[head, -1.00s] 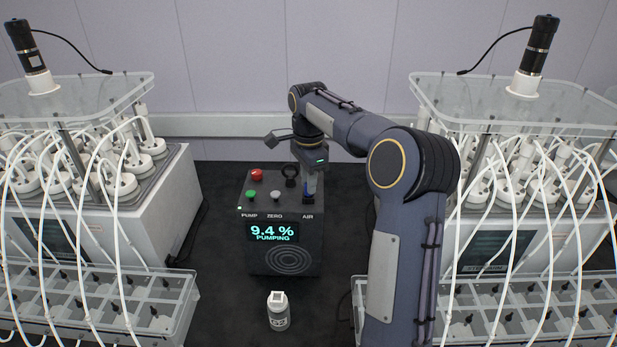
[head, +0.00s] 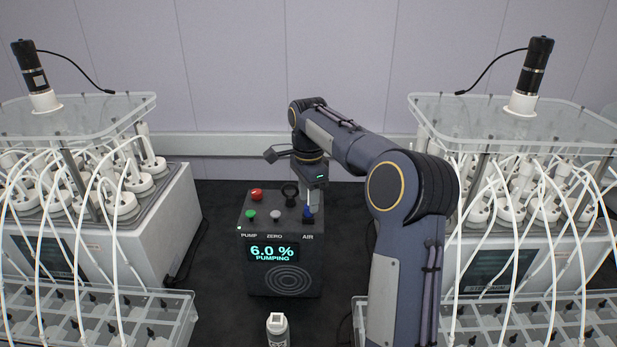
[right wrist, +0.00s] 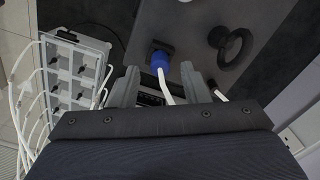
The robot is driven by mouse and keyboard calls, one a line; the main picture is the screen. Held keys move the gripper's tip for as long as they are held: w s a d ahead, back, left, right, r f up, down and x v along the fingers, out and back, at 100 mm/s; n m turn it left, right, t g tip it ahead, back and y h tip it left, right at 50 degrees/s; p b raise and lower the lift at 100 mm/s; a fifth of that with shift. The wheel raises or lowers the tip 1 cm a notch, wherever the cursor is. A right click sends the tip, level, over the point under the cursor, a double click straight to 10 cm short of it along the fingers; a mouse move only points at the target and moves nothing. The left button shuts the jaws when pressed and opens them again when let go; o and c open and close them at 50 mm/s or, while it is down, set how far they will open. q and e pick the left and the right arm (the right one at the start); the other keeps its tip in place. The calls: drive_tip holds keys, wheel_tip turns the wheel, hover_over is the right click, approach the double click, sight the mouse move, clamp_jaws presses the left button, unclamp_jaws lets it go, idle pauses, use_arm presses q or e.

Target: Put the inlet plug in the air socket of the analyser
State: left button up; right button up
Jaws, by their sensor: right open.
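The analyser (head: 285,275) is a dark box on the bench, its display reading 6.0 % PUMPING. The blue inlet plug (head: 308,213) stands at the AIR socket on its top right. In the right wrist view the plug (right wrist: 160,61) sits in a black socket collar (right wrist: 160,46), with a white tube (right wrist: 167,90) running back between my fingers. It looks seated, but its depth is hidden. My right gripper (right wrist: 157,76) is open above the plug, fingers apart on either side of the tube, not visibly touching it. My left gripper is not in view.
Red (head: 256,195), green (head: 250,214) and grey (head: 275,215) buttons and a black ring (head: 290,190) are on the analyser top. A small white-capped bottle (head: 277,325) stands in front. Tubed reactors (head: 80,245) flank both sides.

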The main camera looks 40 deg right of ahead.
wheel_tip(320, 180, up, 10)
drive_tip(key=s+a+r+n+t, duration=0.2)
drive_tip(key=s+a+n, duration=0.2)
drive_tip(key=s+n, duration=0.15)
drive_tip(key=s+a+f+n+t+y, duration=0.1)
drive_tip(key=s+a+f+n+y, duration=0.1)
drive_tip(key=s+a+f+n, duration=0.4)
drive_tip(key=s+a+f+n+t+y, duration=0.1)
drive_tip(key=s+a+f+n, duration=0.6)
drive_tip(key=s, duration=0.8)
drive_tip(key=a+f+t, duration=0.1)
drive_tip(key=a+f, duration=0.2)
drive_tip(key=a, duration=0.2)
drive_tip(key=shift+s+t+y, duration=0.3)
drive_tip(key=shift+y, duration=0.1)
drive_tip(key=shift+f+n, duration=0.1)
drive_tip(key=shift+n, duration=0.15)
